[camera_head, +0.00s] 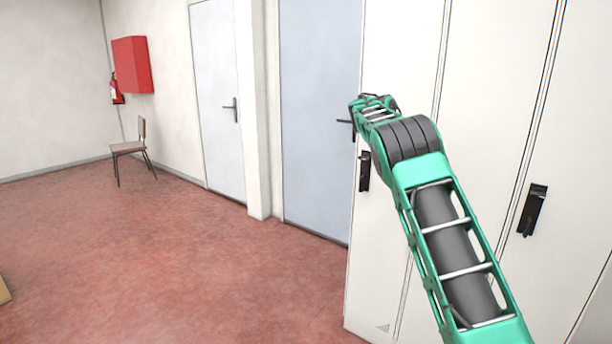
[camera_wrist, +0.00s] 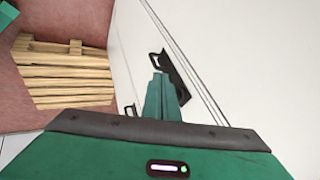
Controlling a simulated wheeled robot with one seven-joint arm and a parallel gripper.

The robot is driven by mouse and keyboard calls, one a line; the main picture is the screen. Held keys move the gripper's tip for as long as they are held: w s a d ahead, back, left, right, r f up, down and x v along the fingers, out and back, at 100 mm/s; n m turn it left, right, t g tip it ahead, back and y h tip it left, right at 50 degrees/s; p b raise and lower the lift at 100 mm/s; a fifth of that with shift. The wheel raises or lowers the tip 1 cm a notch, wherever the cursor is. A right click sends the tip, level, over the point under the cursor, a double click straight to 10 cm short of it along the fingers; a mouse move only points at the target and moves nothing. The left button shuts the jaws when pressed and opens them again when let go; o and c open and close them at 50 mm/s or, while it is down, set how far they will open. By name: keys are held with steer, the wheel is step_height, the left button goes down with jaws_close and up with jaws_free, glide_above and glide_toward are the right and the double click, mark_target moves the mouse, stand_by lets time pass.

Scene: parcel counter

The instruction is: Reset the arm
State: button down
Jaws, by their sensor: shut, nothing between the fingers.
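My arm, green with dark grey joints, reaches up from the lower right in the head view, in front of white cabinet doors. Its far end is near the cabinet's left edge, and the fingers cannot be made out there. In the wrist view my gripper (camera_wrist: 160,92) shows as green fingers closed together, with nothing between them. The fingertips appear close to a black cabinet handle (camera_wrist: 178,75). I cannot tell whether they touch it.
White cabinets (camera_head: 490,100) with black handles (camera_head: 532,210) fill the right side. A blue-grey door (camera_head: 318,120) and a white door (camera_head: 217,95) stand left of them. A chair (camera_head: 130,148) is at the far wall. Wooden slats (camera_wrist: 70,80) lie on the red floor. The floor's middle is clear.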

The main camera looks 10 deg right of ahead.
steer(key=s+d+n+g+y, duration=0.1)
steer(key=s+n+y, duration=0.55)
steer(key=s, duration=2.25)
steer(key=s+a+f+n, duration=0.3)
steer(key=s+a+n, duration=0.1)
steer(key=s, duration=0.5)
steer(key=s+a+f+n, duration=0.4)
steer(key=s+a, duration=0.2)
steer(key=s, duration=0.3)
steer(key=s+a+f+n, duration=0.4)
steer(key=s+a, duration=0.1)
steer(key=s, duration=0.5)
steer(key=shift+a+y, duration=0.35)
steer(key=shift+y, duration=0.1)
steer(key=shift+w+f, duration=0.2)
steer(key=shift+w, duration=0.35)
